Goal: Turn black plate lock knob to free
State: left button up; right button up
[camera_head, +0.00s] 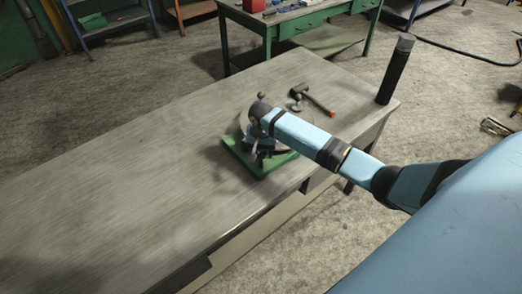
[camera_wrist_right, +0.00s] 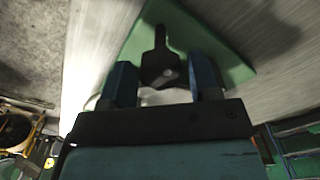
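The black plate lock knob (camera_wrist_right: 160,62) shows in the right wrist view as a dark round body with a narrow handle pointing up the picture. It sits over the green base plate (camera_wrist_right: 215,50). My right gripper (camera_wrist_right: 163,76) has its two blue fingers apart, one on each side of the knob's round part; I see no clear grip on it. In the head view the right gripper (camera_head: 257,148) points down at the green base plate (camera_head: 248,165), and the wrist and fixture parts hide the knob. My left gripper is not in view.
The fixture stands near the front edge of a grey table (camera_head: 120,165). The table's left part is clear. A green workbench (camera_head: 290,25) stands behind.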

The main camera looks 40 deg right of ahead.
jog(key=c, duration=0.7)
jog(key=shift+o, duration=0.2)
jog(key=shift+n, duration=0.5)
jog(key=n, duration=0.3)
jog(key=shift+r+n, duration=0.1)
jog(key=shift+n, duration=0.3)
jog(key=n, duration=0.9)
jog(key=shift+w, duration=0.1)
jog(key=shift+n, duration=2)
jog(key=o, duration=0.9)
